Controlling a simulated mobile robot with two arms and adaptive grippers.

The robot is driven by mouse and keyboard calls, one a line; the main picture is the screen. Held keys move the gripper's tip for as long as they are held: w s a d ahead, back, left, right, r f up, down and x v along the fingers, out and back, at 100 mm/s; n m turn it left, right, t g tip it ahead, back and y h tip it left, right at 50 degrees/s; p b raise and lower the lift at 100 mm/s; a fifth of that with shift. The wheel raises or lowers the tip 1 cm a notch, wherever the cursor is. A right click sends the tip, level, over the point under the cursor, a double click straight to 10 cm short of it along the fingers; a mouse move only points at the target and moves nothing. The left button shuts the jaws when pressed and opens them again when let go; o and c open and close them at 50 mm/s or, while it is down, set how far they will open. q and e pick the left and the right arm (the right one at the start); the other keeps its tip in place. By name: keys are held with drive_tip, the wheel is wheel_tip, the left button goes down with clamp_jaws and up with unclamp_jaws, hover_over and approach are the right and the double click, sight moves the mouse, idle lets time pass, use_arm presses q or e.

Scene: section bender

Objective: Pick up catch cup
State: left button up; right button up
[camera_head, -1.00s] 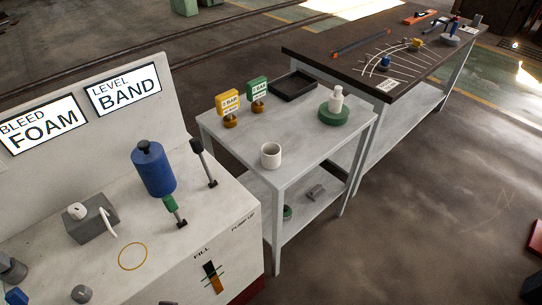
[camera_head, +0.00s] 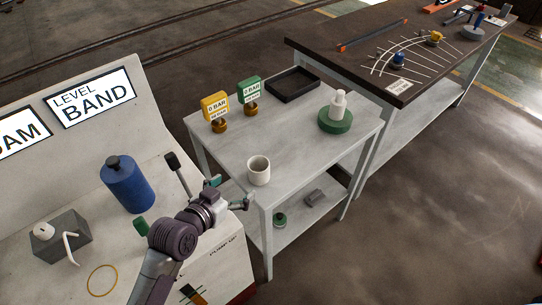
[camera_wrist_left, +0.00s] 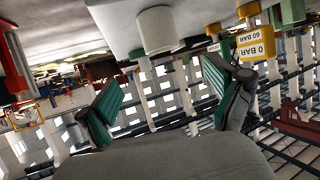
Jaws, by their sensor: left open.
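The white catch cup (camera_head: 259,171) stands upright near the front corner of the grey side table (camera_head: 300,137). In the left wrist view the picture is upside down, and the cup (camera_wrist_left: 160,30) shows above the space between the fingers. My left gripper (camera_head: 231,193) is open and empty, with green finger pads. In the head view it is just left of and below the cup, by the table's near edge, apart from the cup. In the wrist view its spread fingers (camera_wrist_left: 165,86) frame nothing held. My right gripper is not in view.
Yellow (camera_head: 215,108) and green (camera_head: 250,92) 0 BAR tags stand behind the cup. A black tray (camera_head: 293,85) and a white bottle (camera_head: 338,104) on a green base (camera_head: 335,121) are farther off. A blue canister (camera_head: 128,184) and a black-topped lever (camera_head: 176,168) stand left of my gripper.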

use_arm(q)
drive_tip(key=w, duration=0.1)
approach(263, 161)
drive_tip(key=shift+w+d, duration=0.3)
drive_tip(key=shift+d, duration=0.05)
drive_tip(key=shift+x, duration=1.4)
drive_tip(key=x, duration=0.2)
drive_tip(key=shift+w+f+p, duration=0.2)
drive_tip(key=shift+w+p, duration=0.05)
drive_tip(key=shift+p, duration=0.05)
drive_tip(key=shift+w+d+f, duration=0.2)
drive_tip(key=shift+w+d, duration=0.1)
drive_tip(key=shift+w, duration=0.1)
drive_tip(key=shift+c, duration=0.8)
drive_tip(key=c, duration=1.1)
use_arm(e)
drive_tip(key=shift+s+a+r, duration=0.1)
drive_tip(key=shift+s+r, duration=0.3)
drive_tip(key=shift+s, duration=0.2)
